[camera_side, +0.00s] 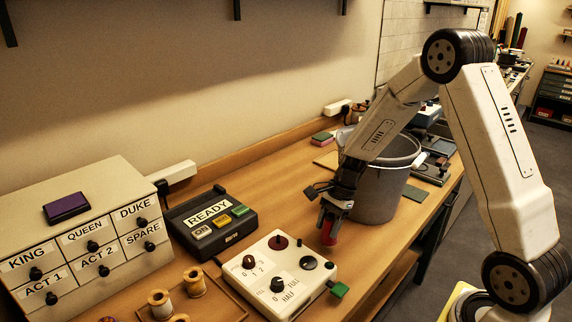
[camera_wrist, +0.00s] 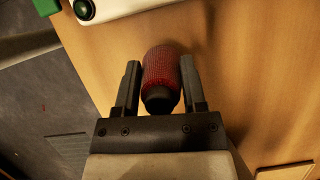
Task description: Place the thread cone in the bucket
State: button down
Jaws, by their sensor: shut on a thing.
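The red thread cone (camera_wrist: 161,72) is between the two fingers of my gripper (camera_wrist: 160,88) in the wrist view, with its dark end toward the palm. In the side view, the cone (camera_side: 329,232) hangs below my gripper (camera_side: 331,213), close over the table; whether it touches the wood I cannot tell. My gripper is shut on the cone. The grey bucket (camera_side: 377,193) stands upright on the table just behind and to the right of my gripper. My arm crosses in front of its left part and hides some of the rim. Its inside is mostly hidden.
A white control box (camera_side: 283,273) with knobs and a green tab is left of my gripper. A dark READY box (camera_side: 209,222), a labelled drawer cabinet (camera_side: 92,240) and thread spools (camera_side: 160,303) are farther left. Bare table (camera_side: 375,238) lies before the bucket.

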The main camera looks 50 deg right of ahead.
jog(key=s+a+r, duration=0.2)
jog(key=s+r, duration=0.7)
jog(key=s, duration=0.4)
jog(key=shift+s+a+r, duration=0.15)
jog(key=shift+s+r, duration=0.15)
dwell(0.5)
notch_tip(320, 180, up, 18)
jog(key=w+d+m+h, duration=0.3)
jog(key=w+d+m, duration=0.2)
jog(key=d+m, duration=0.6)
jog(key=w+d+m+h, duration=0.3)
jog(key=w+d+m, duration=0.4)
jog(key=m, duration=0.5)
jog(key=w+d+m+h, duration=0.3)
jog(key=w+d+m, duration=0.1)
jog(key=d+m, duration=0.75)
notch_tip(320, 180, down, 27)
jog(key=shift+a+r, duration=0.2)
jog(key=shift+a, duration=0.05)
dwell(0.5)
